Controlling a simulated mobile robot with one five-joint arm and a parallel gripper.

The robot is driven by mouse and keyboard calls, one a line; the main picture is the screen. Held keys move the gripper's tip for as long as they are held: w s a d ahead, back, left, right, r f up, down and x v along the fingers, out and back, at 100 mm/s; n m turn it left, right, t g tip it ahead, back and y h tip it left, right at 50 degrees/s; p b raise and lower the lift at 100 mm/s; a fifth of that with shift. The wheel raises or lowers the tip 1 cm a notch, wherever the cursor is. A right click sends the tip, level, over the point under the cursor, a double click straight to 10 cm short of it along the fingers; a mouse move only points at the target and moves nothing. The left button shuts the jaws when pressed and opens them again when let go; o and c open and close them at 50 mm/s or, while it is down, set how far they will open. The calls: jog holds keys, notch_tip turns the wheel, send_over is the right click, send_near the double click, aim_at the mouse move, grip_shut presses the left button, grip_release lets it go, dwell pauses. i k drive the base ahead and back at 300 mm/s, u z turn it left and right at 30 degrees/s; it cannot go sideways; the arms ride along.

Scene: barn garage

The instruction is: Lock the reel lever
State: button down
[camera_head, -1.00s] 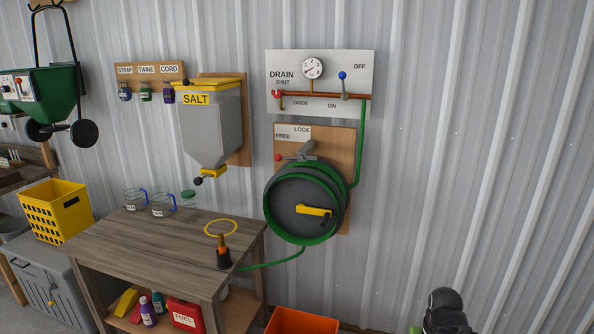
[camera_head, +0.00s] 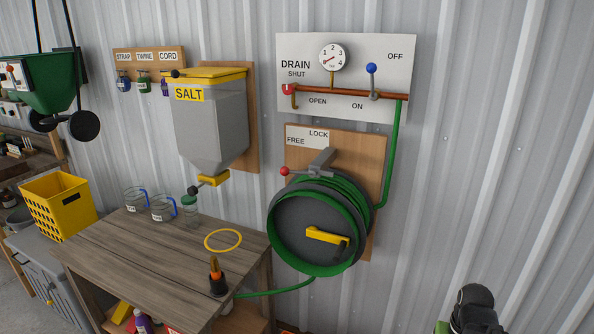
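The reel lever, a grey lever with a red ball end (camera_head: 285,171), is on the wooden board above the hose reel. It lies roughly level, its ball pointing left, below the word FREE on the white FREE/LOCK label (camera_head: 308,136). The green-rimmed hose reel (camera_head: 312,237) has a yellow crank (camera_head: 327,236) on its face and green hose wound on it. A dark part of my arm (camera_head: 474,308) shows at the bottom right, well right of the reel. My gripper's fingers cannot be made out.
A wooden table (camera_head: 150,262) stands left of the reel, with glass jugs, a yellow ring (camera_head: 223,240) and a hose nozzle (camera_head: 217,280) on it. The salt hopper (camera_head: 210,120) hangs above. A drain panel (camera_head: 345,75) is over the reel. The wall to the right is bare.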

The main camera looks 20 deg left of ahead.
aim_at(285, 171)
jog(key=i, duration=0.6)
jog(key=u, duration=0.4)
jog(key=k, duration=0.1)
jog(key=u, duration=2.55)
jog(key=i, duration=0.5)
jog(key=u, duration=0.1)
jog(key=k, duration=0.95)
jog(key=z, duration=0.2)
jog(key=i, duration=0.95)
jog(key=u, duration=0.1)
